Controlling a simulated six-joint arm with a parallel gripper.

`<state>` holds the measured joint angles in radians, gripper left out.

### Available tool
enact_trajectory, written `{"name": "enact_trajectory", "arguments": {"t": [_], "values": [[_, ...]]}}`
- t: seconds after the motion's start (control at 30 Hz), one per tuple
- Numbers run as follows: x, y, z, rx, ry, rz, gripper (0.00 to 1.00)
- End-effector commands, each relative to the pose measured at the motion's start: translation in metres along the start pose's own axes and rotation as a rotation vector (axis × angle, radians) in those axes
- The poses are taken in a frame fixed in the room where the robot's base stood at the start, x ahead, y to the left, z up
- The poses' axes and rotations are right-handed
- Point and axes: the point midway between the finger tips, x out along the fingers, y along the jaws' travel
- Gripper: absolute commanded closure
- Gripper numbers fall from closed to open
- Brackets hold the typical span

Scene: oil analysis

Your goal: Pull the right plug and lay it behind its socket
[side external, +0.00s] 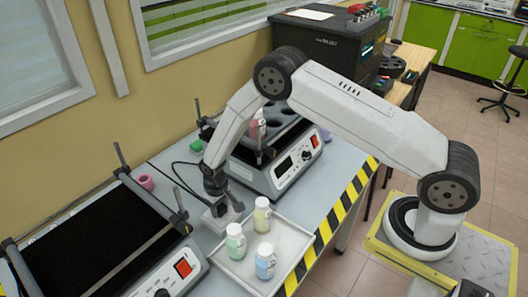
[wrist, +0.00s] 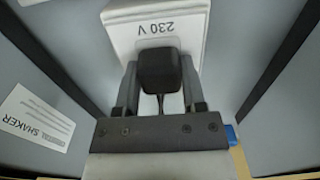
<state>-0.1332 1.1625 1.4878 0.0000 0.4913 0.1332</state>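In the wrist view a black plug (wrist: 158,70) sits at a white socket block (wrist: 193,28) marked 230 V, and its dark cable hangs below it. The two fingers of my gripper (wrist: 159,88) stand on either side of the plug, against its sides with no gap that I can see. In the side external view my gripper (side external: 220,212) is low at the bench, beside the tray's back left corner.
A white tray (side external: 236,272) with green, yellow and blue capped bottles stands close to my gripper.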

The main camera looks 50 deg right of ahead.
Motion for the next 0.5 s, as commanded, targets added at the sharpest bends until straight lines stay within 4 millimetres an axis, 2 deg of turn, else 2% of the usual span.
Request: {"name": "enact_trajectory", "arguments": {"t": [0.5], "values": [[-0.0055, -0.0001, -0.0006, 0.0, 0.001, 0.0, 1.0]]}}
